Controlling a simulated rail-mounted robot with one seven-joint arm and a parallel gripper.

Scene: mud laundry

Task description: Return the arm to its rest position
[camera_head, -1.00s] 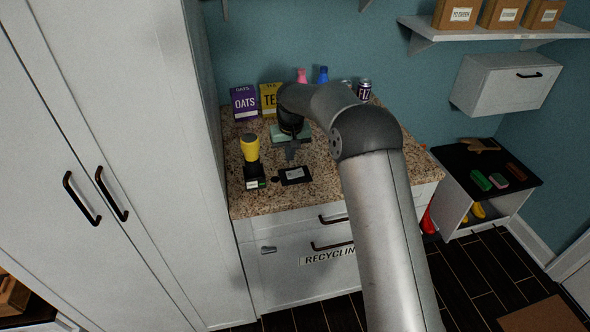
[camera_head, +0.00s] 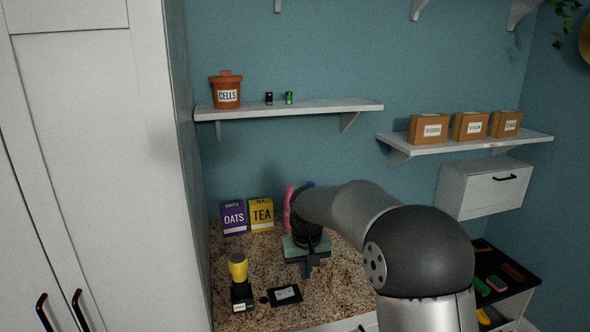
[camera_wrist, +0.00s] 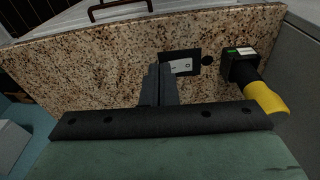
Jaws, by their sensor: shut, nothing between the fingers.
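My gripper (camera_head: 308,268) is over the granite counter (camera_head: 345,290), with its fingers together and nothing between them. In the wrist view my gripper (camera_wrist: 158,84) points across the counter, its shut fingers near a small black item with a white label (camera_wrist: 181,64). That labelled item (camera_head: 286,295) lies on the counter to the left of and nearer than the gripper in the head view. My arm comes in from the lower right and hides part of the counter.
A yellow-topped black device (camera_head: 238,282) stands on the counter left of my gripper. OATS (camera_head: 234,218) and TEA (camera_head: 261,216) boxes stand at the back, with a pink bottle (camera_head: 288,208) beside them. A shelf (camera_head: 300,108) and a white wall cabinet (camera_head: 484,187) are above.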

